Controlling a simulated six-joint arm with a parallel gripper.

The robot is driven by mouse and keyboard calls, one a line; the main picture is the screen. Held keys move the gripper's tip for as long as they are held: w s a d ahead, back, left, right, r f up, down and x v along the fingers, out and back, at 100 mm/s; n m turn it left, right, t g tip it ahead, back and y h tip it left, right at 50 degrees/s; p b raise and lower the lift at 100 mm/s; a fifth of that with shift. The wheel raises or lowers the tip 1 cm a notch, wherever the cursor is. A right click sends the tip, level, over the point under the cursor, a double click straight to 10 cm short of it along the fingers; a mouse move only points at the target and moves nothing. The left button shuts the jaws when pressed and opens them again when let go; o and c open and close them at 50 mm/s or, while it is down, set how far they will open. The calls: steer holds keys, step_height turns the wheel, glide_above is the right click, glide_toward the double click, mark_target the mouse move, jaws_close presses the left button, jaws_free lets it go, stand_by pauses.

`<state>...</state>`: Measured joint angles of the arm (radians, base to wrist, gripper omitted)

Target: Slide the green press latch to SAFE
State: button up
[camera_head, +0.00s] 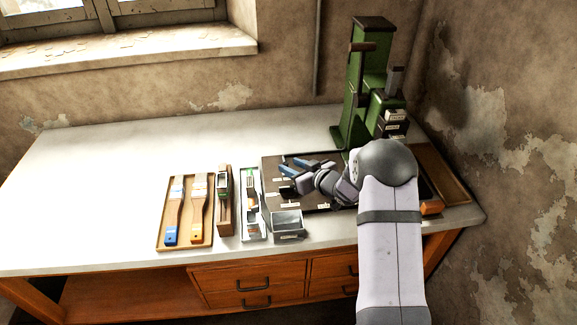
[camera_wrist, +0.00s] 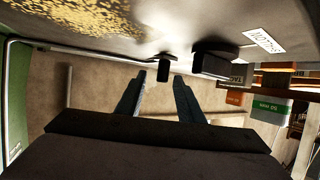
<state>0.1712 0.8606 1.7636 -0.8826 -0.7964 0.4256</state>
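The green press (camera_head: 368,80) stands upright at the back right of the bench, with a brown-ended handle (camera_head: 361,47) and a dark lever (camera_head: 395,78) on its right part. Small labelled blocks (camera_head: 393,122) sit below that lever. I cannot single out the green latch or read SAFE anywhere. My gripper (camera_head: 290,168) is low over the dark board (camera_head: 285,200), in front and left of the press, pointing left. In the wrist view the two fingers (camera_wrist: 158,92) are apart, with nothing between them. A green edge (camera_wrist: 14,100) fills that view's left side; I cannot tell what it belongs to.
An orange block (camera_head: 431,207) lies right of my arm. The bench's left half is clear; walls close the right.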

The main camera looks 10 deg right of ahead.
steer(key=shift+v, duration=2.15)
steer(key=shift+d+r, duration=0.1)
steer(key=shift+d, duration=0.1)
steer(key=s+d+h, duration=0.1)
steer(key=s+d+r+m+g+h+p, duration=0.1)
steer(key=s+h, duration=0.1)
steer(key=s+d+r+m+g+h, duration=0.1)
steer(key=s+d, duration=0.1)
steer(key=shift+s+r+h+p, duration=0.15)
steer(key=shift+h+p, duration=0.2)
steer(key=shift+h, duration=0.05)
steer(key=s+a+r+m+g+h+p, duration=0.1)
steer(key=s+g, duration=0.9)
steer(key=s, duration=2.2)
steer(key=shift+a+r+m+p, duration=0.7)
steer(key=shift+a+m+p, duration=0.3)
steer(key=shift+m+p, duration=0.2)
steer(key=shift+o, duration=0.6)
